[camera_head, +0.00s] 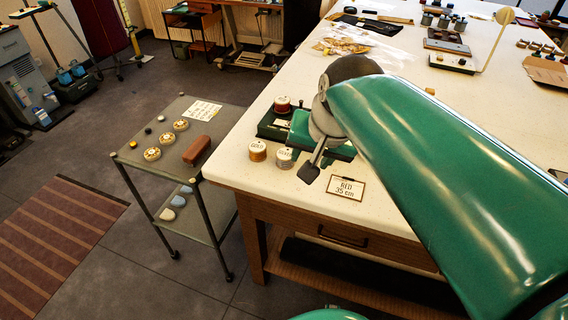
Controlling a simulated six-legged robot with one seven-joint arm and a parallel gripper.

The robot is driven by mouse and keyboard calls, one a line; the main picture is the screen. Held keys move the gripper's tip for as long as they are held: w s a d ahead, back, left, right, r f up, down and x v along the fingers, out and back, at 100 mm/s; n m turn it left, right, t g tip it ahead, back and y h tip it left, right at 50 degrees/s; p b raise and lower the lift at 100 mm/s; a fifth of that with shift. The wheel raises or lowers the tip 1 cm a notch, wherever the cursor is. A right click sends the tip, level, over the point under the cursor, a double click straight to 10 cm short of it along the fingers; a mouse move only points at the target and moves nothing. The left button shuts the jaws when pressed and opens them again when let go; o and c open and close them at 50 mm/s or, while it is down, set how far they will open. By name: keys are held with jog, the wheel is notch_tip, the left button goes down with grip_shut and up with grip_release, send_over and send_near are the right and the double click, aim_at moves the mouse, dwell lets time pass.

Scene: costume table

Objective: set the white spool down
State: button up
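A pale grey-white spool (284,158) with a small label stands upright near the table's left edge; its label is too small to read, so I cannot tell if it is the white spool. My gripper (309,173) is just right of it and low over the white tabletop (232,174). I see one dark fingertip, apart from the spool in the picture. My arm hides much of the gripper; whether it holds anything is not visible.
A gold spool (258,150) stands left of the pale one. A red spool (283,104) sits behind, at a dark green holder (268,126). A card reading RED 35 cm (345,188) lies near the front edge. A trolley (151,184) stands left of the table.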

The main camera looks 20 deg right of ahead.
jog(key=s+a+f+n, duration=0.3)
jog(key=s+a+n, duration=0.1)
jog(key=s+n, duration=0.2)
jog(key=shift+a+f+t, duration=0.2)
jog(key=shift+f+t, duration=0.1)
jog(key=shift+t, duration=0.1)
jog(key=shift+c, duration=0.6)
jog(key=shift+d, duration=0.15)
